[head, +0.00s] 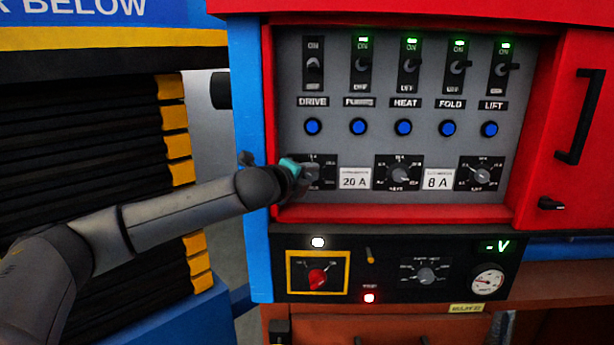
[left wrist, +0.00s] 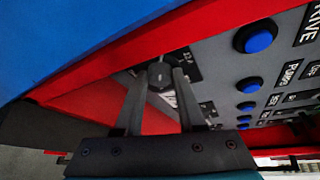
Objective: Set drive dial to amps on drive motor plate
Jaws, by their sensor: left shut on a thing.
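The drive dial sits at the left end of the dial row on the grey panel, on a black scale (head: 324,161), below the DRIVE switch. My left gripper (head: 304,173) covers much of it in the head view. In the left wrist view the two fingers (left wrist: 160,85) close on the sides of the dark dial knob (left wrist: 159,74). The dial's pointer setting is hidden. The drive motor plate (head: 354,180) is just right of the dial and reads 20 A; its small top line is too blurred to read. My right gripper is out of view.
Two more dials (head: 399,175) (head: 482,175) and an 8 A plate (head: 438,180) are to the right. Blue buttons (head: 403,128) and switches are above; the DRIVE switch (head: 313,64) has no green light. A red frame (head: 268,110) borders the panel. A red knob (head: 317,278) is below.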

